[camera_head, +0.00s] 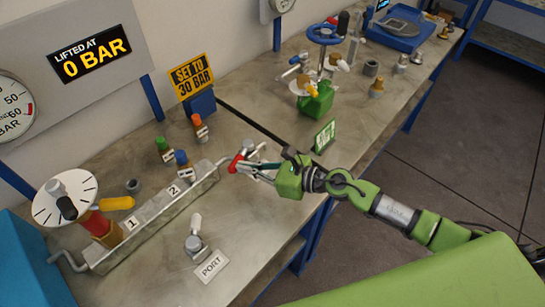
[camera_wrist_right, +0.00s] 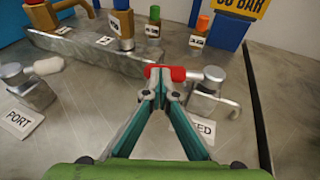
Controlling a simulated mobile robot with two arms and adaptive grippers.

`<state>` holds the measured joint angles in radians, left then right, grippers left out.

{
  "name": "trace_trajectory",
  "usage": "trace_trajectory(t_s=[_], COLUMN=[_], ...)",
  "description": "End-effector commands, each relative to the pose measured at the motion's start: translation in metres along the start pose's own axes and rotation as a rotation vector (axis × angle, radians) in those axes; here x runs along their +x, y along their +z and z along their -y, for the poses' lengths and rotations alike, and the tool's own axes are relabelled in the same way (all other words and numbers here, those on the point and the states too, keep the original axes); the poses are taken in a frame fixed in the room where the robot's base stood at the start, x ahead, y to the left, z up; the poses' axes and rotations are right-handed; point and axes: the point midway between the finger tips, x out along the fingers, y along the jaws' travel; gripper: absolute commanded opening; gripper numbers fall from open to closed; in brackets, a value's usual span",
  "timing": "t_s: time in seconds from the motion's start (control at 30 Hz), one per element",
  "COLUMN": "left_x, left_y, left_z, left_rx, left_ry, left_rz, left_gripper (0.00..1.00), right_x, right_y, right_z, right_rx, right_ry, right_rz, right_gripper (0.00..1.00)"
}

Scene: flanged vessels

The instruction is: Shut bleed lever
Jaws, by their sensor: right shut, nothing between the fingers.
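The bleed lever has a red grip (camera_head: 235,163) at the right end of the metal tray, and the red grip (camera_wrist_right: 165,73) also shows in the wrist view. It points left from its small metal valve (camera_wrist_right: 213,78). A label partly hidden by my finger, ending in "EED" (camera_wrist_right: 206,127), lies in front of the valve. My right gripper (camera_head: 246,167) is shut with nothing between its fingers. Its fingertips (camera_wrist_right: 162,88) are right at the red grip; I cannot tell if they touch it. My left gripper is not in view.
A second valve with a pale lever (camera_head: 196,221) stands by the PORT label (camera_head: 211,266). The metal tray (camera_head: 150,230) with brass fittings lies behind. A green can (camera_head: 316,100) and a blue handwheel (camera_head: 327,34) stand farther along the bench. The display (camera_head: 91,60) reads 0 BAR.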

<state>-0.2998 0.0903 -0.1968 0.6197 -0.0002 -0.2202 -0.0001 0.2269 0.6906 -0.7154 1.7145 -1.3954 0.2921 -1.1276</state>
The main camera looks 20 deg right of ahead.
Motion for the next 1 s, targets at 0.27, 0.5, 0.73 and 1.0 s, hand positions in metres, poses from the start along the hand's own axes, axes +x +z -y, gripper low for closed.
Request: trace_trajectory(t_s=[0.27,0.5,0.73,1.0], left_x=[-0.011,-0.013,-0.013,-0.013], left_y=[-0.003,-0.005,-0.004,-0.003], left_z=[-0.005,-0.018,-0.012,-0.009], left_rx=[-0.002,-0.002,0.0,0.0], left_ry=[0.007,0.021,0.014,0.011], left_rz=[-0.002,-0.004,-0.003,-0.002], left_gripper=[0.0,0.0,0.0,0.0], right_x=[0.021,0.029,0.032,0.032], right_y=[0.006,0.007,0.006,0.007], right_z=[-0.008,-0.01,-0.011,-0.011], right_rx=[-0.005,-0.005,-0.005,-0.004], right_ry=[0.017,0.018,0.02,0.02], right_rz=[0.001,-0.001,-0.003,-0.002], right_gripper=[0.0,0.0,0.0,0.0])
